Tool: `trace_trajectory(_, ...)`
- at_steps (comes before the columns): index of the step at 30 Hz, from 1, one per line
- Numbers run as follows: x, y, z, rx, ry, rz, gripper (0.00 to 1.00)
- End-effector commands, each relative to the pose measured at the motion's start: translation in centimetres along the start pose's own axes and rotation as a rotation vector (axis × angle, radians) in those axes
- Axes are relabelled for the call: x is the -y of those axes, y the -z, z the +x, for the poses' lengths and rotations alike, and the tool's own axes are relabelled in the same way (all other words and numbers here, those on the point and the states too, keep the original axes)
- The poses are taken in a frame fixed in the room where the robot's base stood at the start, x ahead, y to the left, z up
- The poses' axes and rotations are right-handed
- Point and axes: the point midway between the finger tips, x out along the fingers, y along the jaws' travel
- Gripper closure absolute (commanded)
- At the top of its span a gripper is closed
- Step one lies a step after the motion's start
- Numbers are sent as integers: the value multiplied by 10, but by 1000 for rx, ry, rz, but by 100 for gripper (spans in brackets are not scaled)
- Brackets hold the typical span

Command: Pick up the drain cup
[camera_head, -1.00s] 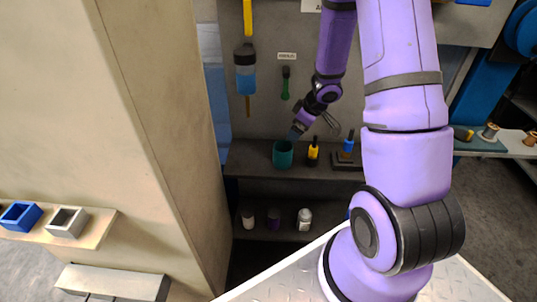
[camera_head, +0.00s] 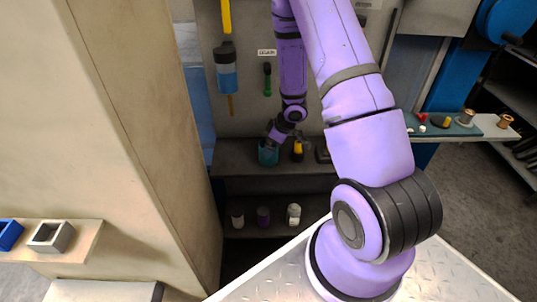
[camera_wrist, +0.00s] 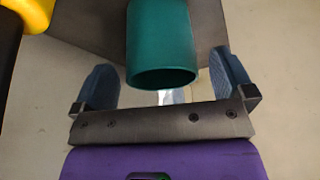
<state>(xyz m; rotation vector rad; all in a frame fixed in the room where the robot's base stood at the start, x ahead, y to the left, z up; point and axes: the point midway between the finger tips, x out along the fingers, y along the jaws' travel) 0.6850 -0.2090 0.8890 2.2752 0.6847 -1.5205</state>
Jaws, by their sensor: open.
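A teal cup (camera_head: 267,157), the likely drain cup, stands on the upper grey shelf in the head view. In the wrist view the teal cup (camera_wrist: 161,42) fills the upper middle, with its rim toward the gripper. My gripper (camera_wrist: 166,74) is open, with one blue-grey finger on each side of the cup and gaps between the fingers and its wall. In the head view my gripper (camera_head: 274,138) is at the cup's top and partly hides it. The cup's inside is mostly hidden.
A yellow-and-black item (camera_head: 297,151) stands close to the right of the cup. A dark block (camera_head: 322,152) is beyond it, partly behind my arm. Several small containers sit on the lower shelf (camera_head: 255,232). A beige wall (camera_head: 130,130) stands left.

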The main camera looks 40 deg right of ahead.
Motion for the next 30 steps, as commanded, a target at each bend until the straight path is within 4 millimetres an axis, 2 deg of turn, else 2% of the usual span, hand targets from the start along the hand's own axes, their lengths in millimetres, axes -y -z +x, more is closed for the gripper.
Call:
trace_trajectory(3, 1, -1, 16, 2, 1, -2, 0)
trace_trajectory(7, 1, -1, 28, 1, 1, 0, 0)
trace_trajectory(17, 0, 0, 32, 0, -1, 0, 0)
trace_trajectory(24, 0, 0, 32, 0, -1, 0, 54)
trace_trajectory(30, 0, 0, 32, 0, -1, 0, 54)
